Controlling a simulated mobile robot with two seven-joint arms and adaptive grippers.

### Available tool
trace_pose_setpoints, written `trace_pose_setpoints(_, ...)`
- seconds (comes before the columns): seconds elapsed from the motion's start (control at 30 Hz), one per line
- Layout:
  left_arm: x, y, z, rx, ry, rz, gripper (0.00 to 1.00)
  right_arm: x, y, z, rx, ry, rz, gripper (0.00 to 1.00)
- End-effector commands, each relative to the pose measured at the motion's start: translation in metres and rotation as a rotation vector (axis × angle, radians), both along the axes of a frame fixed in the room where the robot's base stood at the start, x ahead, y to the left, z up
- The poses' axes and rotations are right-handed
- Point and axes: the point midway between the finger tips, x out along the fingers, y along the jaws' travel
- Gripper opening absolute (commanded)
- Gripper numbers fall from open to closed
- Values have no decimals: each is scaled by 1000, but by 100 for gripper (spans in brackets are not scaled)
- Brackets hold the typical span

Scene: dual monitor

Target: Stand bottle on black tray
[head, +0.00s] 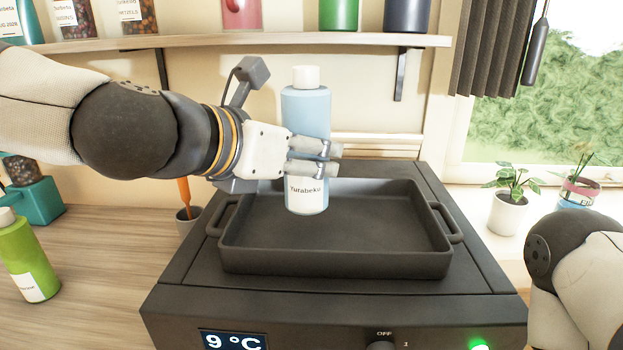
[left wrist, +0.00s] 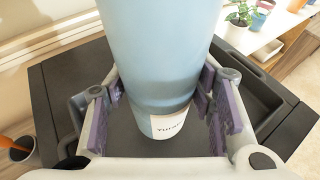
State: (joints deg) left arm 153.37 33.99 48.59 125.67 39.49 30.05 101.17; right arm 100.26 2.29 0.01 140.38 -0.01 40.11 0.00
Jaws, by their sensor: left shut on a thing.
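A light blue bottle (head: 305,110) with a white cap and a white label stands upright in the grip of my left gripper (head: 325,158). Its fingers are shut around the bottle's middle. The bottle (left wrist: 160,60) also fills the top of the left wrist view, between the finger pads (left wrist: 160,105). The black tray (head: 335,262) sits on a dark appliance, and the bottle is over the tray's left-centre part. I cannot tell whether the bottle's base touches the tray floor. My right gripper is not in view; only part of my right arm shows at the right edge.
The dark appliance (head: 180,290) has a display reading 9 °C and a knob. A green bottle (head: 26,260) stands on the counter at left, and a small pot (head: 187,222) behind. Plants (head: 510,212) stand at right by the window. A shelf with jars (head: 290,41) runs above.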

Motion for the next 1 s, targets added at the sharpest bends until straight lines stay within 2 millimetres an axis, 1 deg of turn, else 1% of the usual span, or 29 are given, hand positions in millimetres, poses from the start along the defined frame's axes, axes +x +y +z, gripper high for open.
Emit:
trace_pose_setpoints(0.07,4,-4,-5,1,-4,0,4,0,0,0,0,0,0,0)
trace_pose_setpoints(0.17,10,-10,-19,0,-1,-1,4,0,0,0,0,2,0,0)
trace_pose_setpoints(0.23,9,-9,-32,-1,-2,0,4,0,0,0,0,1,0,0)
trace_pose_setpoints(0.3,9,-9,-39,-1,-6,1,4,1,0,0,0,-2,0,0)
trace_pose_setpoints(0.57,9,-9,-42,-2,-8,1,4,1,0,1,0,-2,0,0)
trace_pose_setpoints(0.7,9,-9,-46,-2,-6,1,4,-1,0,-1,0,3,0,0)
trace_pose_setpoints(0.73,9,-9,-47,-1,-4,1,54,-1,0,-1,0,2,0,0)
trace_pose_setpoints(0.77,9,-9,-47,-1,-4,1,61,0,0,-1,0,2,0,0)
trace_pose_setpoints(0.8,9,-9,-47,-1,-4,1,70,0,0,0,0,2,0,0)
trace_pose_setpoints(1.0,9,-9,-47,0,-5,0,70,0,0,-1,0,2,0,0)
